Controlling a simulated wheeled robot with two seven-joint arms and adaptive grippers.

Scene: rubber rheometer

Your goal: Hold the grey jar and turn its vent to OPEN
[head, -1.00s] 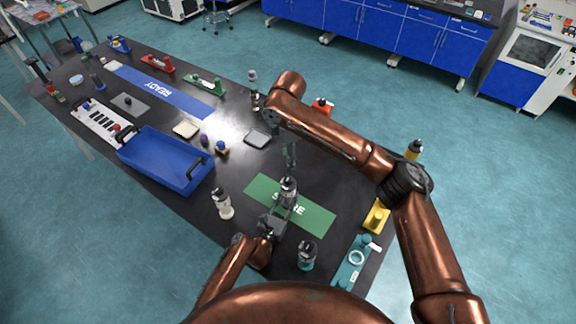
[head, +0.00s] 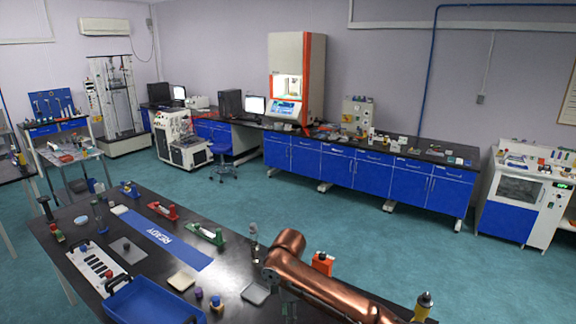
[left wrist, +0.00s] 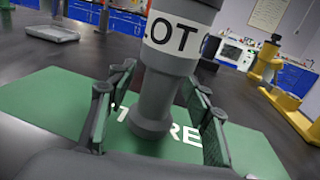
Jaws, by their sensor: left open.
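In the left wrist view the grey jar (left wrist: 152,98) with a white LOT label stands on the green STORE mat (left wrist: 50,103). My left gripper (left wrist: 160,85) is open, with one finger on each side of the jar's narrower lower body. The left finger looks close to the jar; I cannot tell whether either finger touches it. The jar's top and its vent are cut off by the upper edge.
A yellow stand (left wrist: 285,98) is right of the jar.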

